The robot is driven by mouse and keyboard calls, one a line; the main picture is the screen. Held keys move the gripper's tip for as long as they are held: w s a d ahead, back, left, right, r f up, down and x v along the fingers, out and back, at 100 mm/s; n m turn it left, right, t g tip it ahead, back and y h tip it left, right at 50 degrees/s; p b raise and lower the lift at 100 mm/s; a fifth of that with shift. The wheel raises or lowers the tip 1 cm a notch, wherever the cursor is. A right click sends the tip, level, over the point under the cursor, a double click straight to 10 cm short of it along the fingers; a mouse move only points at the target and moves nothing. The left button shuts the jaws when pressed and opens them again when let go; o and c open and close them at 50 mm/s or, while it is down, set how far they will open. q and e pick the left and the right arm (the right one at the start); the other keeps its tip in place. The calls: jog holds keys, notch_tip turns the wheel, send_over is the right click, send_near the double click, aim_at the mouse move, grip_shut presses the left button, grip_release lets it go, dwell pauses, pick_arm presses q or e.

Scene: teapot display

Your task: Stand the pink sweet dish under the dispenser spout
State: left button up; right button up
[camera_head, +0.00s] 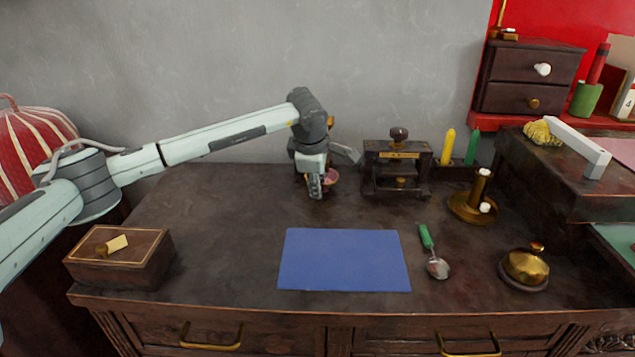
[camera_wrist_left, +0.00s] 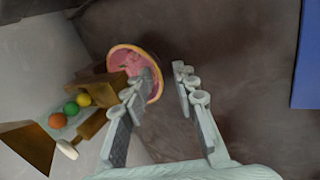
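The pink sweet dish (camera_head: 333,177) stands on the dark table top near the wall, partly hidden behind my left gripper (camera_head: 316,191) in the head view. In the left wrist view the round dish (camera_wrist_left: 122,60) has a tan rim. My left gripper (camera_wrist_left: 165,72) is open there. One finger overlaps the dish's right side, the other is clear of it; I cannot tell if they touch. The dispenser (camera_wrist_left: 98,90), wooden with several coloured balls, overlaps the dish's lower left edge in that view. In the head view only a bit of the dispenser (camera_head: 347,152) shows behind my wrist. My right gripper is not in view.
A dark wooden press-like stand (camera_head: 398,165) is right of the dish. A blue mat (camera_head: 344,260) lies in front, with a green-handled scoop (camera_head: 428,241), a brass candlestick (camera_head: 472,207) and a bell (camera_head: 525,267) to its right. A wooden box (camera_head: 120,262) stands at left.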

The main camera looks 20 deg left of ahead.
pick_arm(q)
jog(key=v, duration=0.8)
